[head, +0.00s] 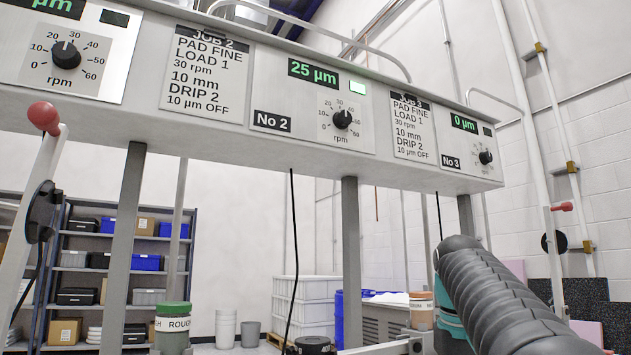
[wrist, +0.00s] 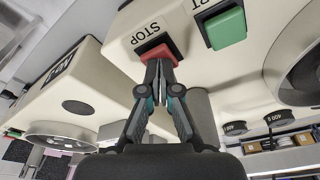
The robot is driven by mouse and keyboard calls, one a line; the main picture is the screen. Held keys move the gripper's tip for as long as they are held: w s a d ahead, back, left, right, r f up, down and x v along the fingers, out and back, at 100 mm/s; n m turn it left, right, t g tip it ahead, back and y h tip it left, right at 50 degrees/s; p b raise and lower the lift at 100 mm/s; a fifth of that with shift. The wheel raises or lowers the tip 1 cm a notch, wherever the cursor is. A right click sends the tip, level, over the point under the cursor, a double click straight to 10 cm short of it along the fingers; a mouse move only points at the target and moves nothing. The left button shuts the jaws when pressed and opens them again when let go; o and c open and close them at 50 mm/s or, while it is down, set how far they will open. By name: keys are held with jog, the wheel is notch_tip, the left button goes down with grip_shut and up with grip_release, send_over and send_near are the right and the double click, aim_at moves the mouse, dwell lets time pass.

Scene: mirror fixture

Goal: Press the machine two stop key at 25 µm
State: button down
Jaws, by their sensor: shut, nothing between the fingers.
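The machine two display (head: 313,73) in the head view reads 25 µm in green, above the No 2 plate (head: 272,122). In the wrist view, a red stop key (wrist: 157,52) sits in a dark recess under the word STOP on a cream housing. My gripper (wrist: 158,70) is shut and empty, its tips at the lower edge of the red key. I cannot tell whether they touch it or whether it is pushed in. The head view does not show my gripper or the key.
A green start-side key (wrist: 226,28) is right of the stop key. Another cream housing (wrist: 50,95) stands at left. The machine three display (head: 464,123) reads 0 µm. A job card (head: 411,125) hangs between the panels. Grey posts (head: 351,260) hold up the panel beam.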

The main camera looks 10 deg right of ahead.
jog(key=shift+r+p, duration=2.05)
jog(key=shift+r, duration=0.85)
